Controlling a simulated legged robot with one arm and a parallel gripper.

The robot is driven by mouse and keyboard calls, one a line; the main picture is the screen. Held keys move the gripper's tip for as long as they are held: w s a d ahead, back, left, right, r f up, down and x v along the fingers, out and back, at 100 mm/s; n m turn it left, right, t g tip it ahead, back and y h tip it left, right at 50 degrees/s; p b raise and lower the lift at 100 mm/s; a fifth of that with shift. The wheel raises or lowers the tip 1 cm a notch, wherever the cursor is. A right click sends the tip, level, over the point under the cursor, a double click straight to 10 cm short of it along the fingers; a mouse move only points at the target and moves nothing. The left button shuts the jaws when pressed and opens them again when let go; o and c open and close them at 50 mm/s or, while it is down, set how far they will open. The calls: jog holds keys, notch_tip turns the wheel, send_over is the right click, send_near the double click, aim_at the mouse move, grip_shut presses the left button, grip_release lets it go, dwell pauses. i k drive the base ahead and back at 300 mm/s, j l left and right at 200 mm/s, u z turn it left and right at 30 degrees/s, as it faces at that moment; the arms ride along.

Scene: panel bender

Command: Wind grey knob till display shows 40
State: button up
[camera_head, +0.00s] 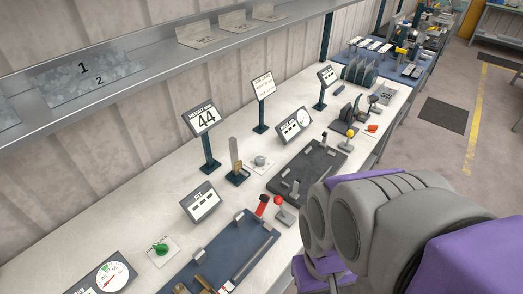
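The grey knob (260,160) is a small round knob on a white plate on the bench, near the middle of the view. The display (202,119) on a dark post behind and left of it is headed "HEIGHT mm" and reads 44. A brass and grey upright gauge (236,163) stands between the post and the knob. My grey and purple arm fills the lower right, in front of the bench. My gripper's fingers do not show, and nothing of mine touches the knob.
A FIT display (201,203), a green knob (160,248) and a blue fixture (236,245) are nearer. A metal shelf (150,62) runs above the bench.

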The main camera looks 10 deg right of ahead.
aim_at(259, 161)
jog(key=i+l, duration=0.15)
jog(key=l, duration=0.3)
jog(key=i+l+u, duration=0.15)
jog(key=l, duration=0.25)
jog(key=i+l, duration=0.1)
jog(key=l, duration=0.35)
jog(key=u, duration=0.05)
